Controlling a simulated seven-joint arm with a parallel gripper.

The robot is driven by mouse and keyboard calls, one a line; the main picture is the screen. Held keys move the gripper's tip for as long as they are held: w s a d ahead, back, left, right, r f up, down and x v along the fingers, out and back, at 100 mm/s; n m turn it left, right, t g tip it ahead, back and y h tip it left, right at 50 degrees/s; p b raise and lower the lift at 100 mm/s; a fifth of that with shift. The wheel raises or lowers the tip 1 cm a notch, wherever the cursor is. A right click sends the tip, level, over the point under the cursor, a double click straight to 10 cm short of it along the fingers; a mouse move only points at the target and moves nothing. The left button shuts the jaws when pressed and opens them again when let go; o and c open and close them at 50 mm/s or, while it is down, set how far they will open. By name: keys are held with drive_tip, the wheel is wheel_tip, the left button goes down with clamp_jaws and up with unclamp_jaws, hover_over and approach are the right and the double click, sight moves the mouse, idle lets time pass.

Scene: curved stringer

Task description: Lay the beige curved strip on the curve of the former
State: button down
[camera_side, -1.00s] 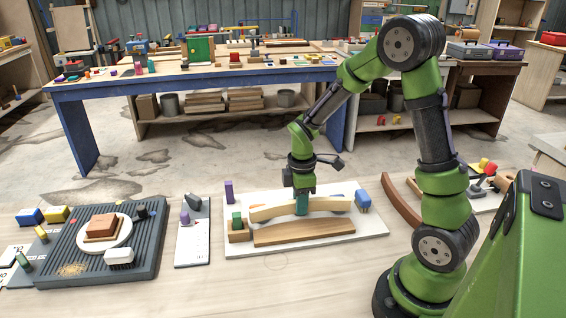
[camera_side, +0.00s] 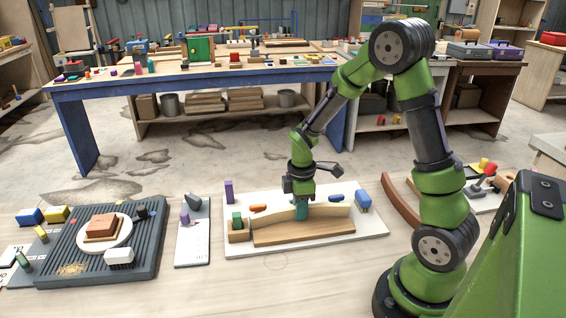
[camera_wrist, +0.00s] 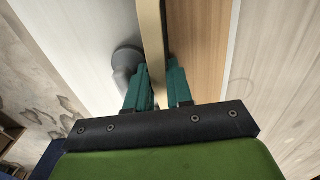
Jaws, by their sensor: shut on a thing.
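The beige curved strip (camera_side: 270,219) lies along the upper curved edge of the brown wooden former (camera_side: 305,233) in the side view, and no clear gap shows between them. My gripper (camera_side: 302,212) is shut on the middle of the strip, its teal fingers pointing down. In the wrist view the strip (camera_wrist: 152,40) runs between the two teal fingers of my gripper (camera_wrist: 158,85), with the former (camera_wrist: 197,50) close along its right side. The fingers hide the strip's middle in the side view. I cannot tell whether the strip touches the former along its whole length.
The former is on a white board (camera_side: 370,232). A green block (camera_side: 237,216), an orange piece (camera_side: 259,208) and a blue block (camera_side: 363,199) are around it. A grey rounded thing (camera_wrist: 127,60) is beside the fingers. A brown curved piece (camera_side: 398,201) lies to the right.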

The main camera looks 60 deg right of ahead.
drive_tip(key=shift+r, duration=0.1)
drive_tip(key=shift+r, duration=0.9)
drive_tip(key=shift+f, duration=1)
idle(0.8)
drive_tip(key=c, duration=0.9)
unclamp_jaws()
wheel_tip(320, 180, up, 17)
drive_tip(key=shift+f, duration=0.1)
